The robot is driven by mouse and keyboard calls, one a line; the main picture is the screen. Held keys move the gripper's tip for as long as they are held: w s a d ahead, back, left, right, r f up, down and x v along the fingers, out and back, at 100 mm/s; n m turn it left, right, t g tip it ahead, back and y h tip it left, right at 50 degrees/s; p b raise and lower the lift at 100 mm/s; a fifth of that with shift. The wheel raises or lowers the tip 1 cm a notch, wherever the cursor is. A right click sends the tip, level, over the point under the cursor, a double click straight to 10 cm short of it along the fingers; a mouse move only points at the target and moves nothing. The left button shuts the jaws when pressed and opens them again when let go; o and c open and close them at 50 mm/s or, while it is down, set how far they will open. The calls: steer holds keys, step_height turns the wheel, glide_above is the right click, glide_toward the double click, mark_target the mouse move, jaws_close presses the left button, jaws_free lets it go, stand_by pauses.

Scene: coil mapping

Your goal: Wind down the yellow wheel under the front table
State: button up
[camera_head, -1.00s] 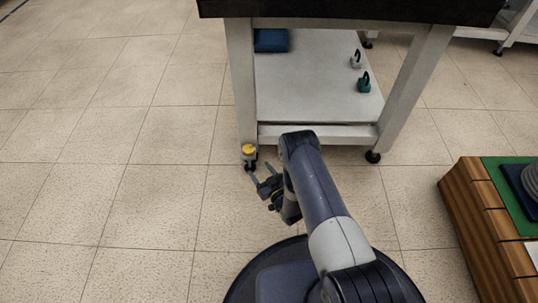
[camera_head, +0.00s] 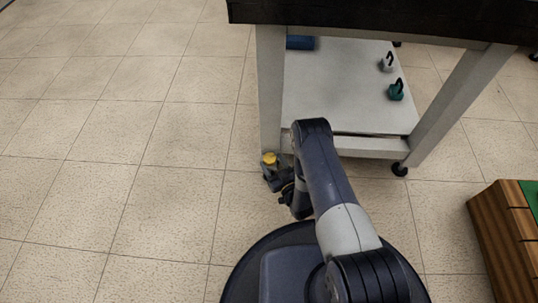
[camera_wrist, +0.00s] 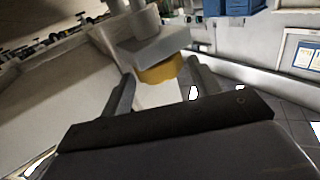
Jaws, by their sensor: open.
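The yellow wheel (camera_head: 269,157) is at the foot of the table's (camera_head: 272,100) near left leg in the head view. In the wrist view the yellow wheel (camera_wrist: 161,70) shows below a grey plate and post, close ahead. My gripper (camera_wrist: 160,85) is open, with one finger on either side of the wheel in the picture. I cannot tell whether the fingers touch it. In the head view my gripper (camera_head: 275,180) is right at the wheel, and its fingertips partly hide the leg's foot.
The table's lower shelf (camera_head: 335,90) holds a blue item (camera_head: 300,42), a grey weight (camera_head: 387,63) and a green weight (camera_head: 396,90). A black caster (camera_head: 399,169) is under the right leg. The floor at the left is clear.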

steer(key=shift+w+a, duration=0.1)
steer(key=shift+w, duration=0.05)
steer(key=shift+c, duration=0.6)
steer(key=c, duration=0.6)
